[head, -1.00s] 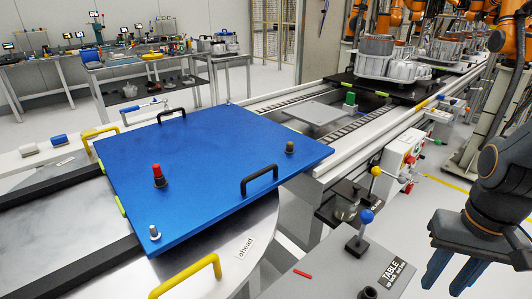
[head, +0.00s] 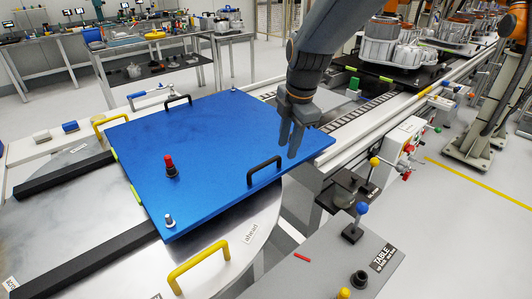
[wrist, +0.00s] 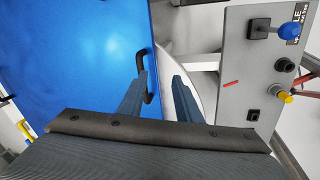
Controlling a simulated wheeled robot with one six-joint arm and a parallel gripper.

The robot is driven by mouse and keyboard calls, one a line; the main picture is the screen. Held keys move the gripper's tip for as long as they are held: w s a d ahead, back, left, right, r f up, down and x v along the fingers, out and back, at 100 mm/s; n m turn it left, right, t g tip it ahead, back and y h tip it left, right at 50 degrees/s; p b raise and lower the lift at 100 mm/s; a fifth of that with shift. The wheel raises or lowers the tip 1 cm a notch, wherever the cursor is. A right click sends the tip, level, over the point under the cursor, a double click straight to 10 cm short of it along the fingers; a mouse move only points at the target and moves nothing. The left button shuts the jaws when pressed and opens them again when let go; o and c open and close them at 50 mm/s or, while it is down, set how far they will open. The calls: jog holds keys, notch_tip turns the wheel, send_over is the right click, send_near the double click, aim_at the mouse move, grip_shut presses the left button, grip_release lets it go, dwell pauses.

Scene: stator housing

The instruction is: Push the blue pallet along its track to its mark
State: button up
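The blue pallet (head: 220,145) is a flat square plate in the middle of the head view. It spans from the round metal turntable (head: 75,215) to the conveyor track (head: 350,128) at the right. It bears black handles, a red-topped post (head: 170,166) and a metal pin (head: 169,220). My gripper (head: 289,150) hangs fingers down over the pallet's right part, by the near black handle (head: 264,171). In the wrist view the fingers (wrist: 160,82) are spread, with the handle (wrist: 149,67) beside and partly behind the left finger. Contact cannot be told. I cannot identify the mark.
Two black rails (head: 65,173) lie left of the pallet. A yellow handle (head: 199,264) and an "ahead" label stand at the turntable's near edge. A grey control box (head: 330,265) with a blue-knobbed lever (head: 357,217) is at the near right. Open floor lies farther right.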

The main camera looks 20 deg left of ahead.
aim_at(267, 163)
jog(key=a+n, duration=0.3)
jog(key=a, duration=0.2)
jog(key=shift+a+f+p, duration=0.2)
jog(key=shift+f+p, duration=0.2)
jog(key=shift+f, duration=0.75)
jog(key=shift+a+f+p, duration=0.25)
jog(key=shift+f+p, duration=0.15)
jog(key=shift+f, duration=0.8)
jog(key=shift+a+f+p, duration=0.2)
jog(key=shift+f+p, duration=0.2)
jog(key=shift+f, duration=0.75)
grip_shut()
